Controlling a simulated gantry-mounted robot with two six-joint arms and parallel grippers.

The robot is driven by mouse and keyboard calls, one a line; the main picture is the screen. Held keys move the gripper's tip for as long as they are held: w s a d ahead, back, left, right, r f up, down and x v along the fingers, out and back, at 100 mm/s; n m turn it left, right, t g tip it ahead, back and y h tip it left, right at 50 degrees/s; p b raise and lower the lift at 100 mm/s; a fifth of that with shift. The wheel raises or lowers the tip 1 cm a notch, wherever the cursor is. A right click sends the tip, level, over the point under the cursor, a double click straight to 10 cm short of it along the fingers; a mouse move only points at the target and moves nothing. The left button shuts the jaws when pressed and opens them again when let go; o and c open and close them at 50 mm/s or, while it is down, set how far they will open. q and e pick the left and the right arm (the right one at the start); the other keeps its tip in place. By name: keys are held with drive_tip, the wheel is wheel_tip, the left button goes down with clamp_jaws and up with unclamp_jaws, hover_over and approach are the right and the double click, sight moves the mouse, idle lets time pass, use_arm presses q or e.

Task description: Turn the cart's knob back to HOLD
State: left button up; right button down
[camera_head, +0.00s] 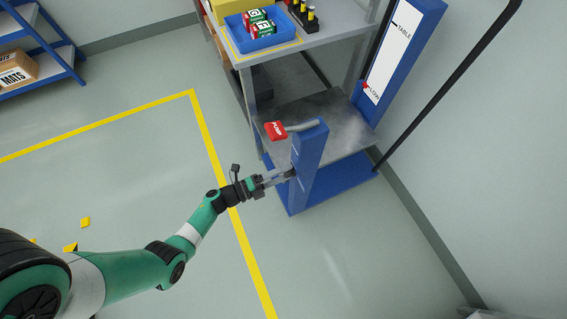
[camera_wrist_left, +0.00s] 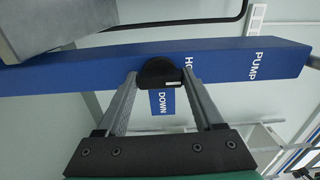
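The cart's knob (camera_wrist_left: 160,72) is a round black part on a blue post, in the left wrist view. The blue post (camera_head: 310,150) stands at the front of the cart in the head view. My left gripper (camera_head: 289,175) reaches the post's left face. In the wrist view its two fingers (camera_wrist_left: 160,78) lie on either side of the knob, their tips at its edges, and look closed on it. The white HOLD lettering (camera_wrist_left: 188,62) is partly hidden by the knob and a finger. DOWN (camera_wrist_left: 161,103) shows between the fingers, PUMP (camera_wrist_left: 258,65) to the right.
A red PUMP pedal or handle (camera_head: 275,130) sits on a grey arm beside the post's top. The cart's grey platform (camera_head: 335,120) lies behind. A shelf holds a blue bin (camera_head: 258,42). A scale board (camera_head: 390,55) stands at right.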

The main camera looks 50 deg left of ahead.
use_arm(q)
drive_tip(key=o, duration=0.3)
drive_tip(key=shift+o, duration=0.2)
drive_tip(key=p+v, duration=0.2)
drive_tip(key=v, duration=0.9)
drive_tip(key=shift+s+p, duration=0.3)
drive_tip(key=shift+s, duration=0.05)
